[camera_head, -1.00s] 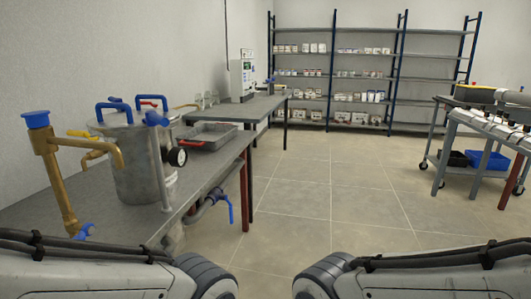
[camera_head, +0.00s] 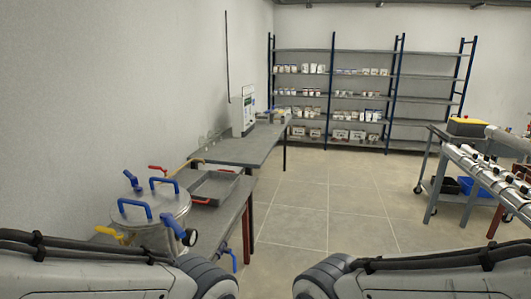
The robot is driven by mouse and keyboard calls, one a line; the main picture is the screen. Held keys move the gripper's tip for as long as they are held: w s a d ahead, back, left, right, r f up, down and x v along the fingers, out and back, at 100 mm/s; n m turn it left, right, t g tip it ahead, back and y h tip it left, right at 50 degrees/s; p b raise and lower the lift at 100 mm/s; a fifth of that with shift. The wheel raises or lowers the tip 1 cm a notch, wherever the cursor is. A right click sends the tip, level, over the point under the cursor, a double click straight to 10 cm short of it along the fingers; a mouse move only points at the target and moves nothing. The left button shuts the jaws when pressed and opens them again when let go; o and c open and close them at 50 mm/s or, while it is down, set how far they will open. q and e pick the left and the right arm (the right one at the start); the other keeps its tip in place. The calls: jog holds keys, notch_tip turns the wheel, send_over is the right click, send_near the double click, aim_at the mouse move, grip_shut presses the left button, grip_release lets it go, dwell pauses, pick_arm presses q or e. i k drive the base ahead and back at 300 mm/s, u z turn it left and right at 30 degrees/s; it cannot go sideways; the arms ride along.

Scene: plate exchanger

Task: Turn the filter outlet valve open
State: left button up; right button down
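A steel vessel (camera_head: 156,236) with blue handles on its lid stands on the grey bench at the lower left. A yellow-handled valve (camera_head: 110,235) is on its left side, and a round black-rimmed gauge (camera_head: 190,237) is on its right. A red lever (camera_head: 157,169) shows just behind it. A blue-handled valve (camera_head: 227,255) hangs at the bench's front side, partly hidden by my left arm. I cannot tell which of these is the filter outlet valve. Only links of my two arms show along the bottom edge; both grippers are out of view.
A grey tray (camera_head: 215,186) lies on the bench behind the vessel. A farther bench (camera_head: 240,150) carries a white instrument (camera_head: 243,112). Shelves (camera_head: 355,97) line the back wall. A cart (camera_head: 443,196) stands at the right. The floor (camera_head: 320,210) between is clear.

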aim_at(234, 257)
jog(key=z, duration=0.05)
jog(key=k, duration=0.65)
jog(key=z, duration=0.3)
jog(key=i, duration=0.5)
jog(key=z, duration=0.6)
jog(key=i, duration=0.7)
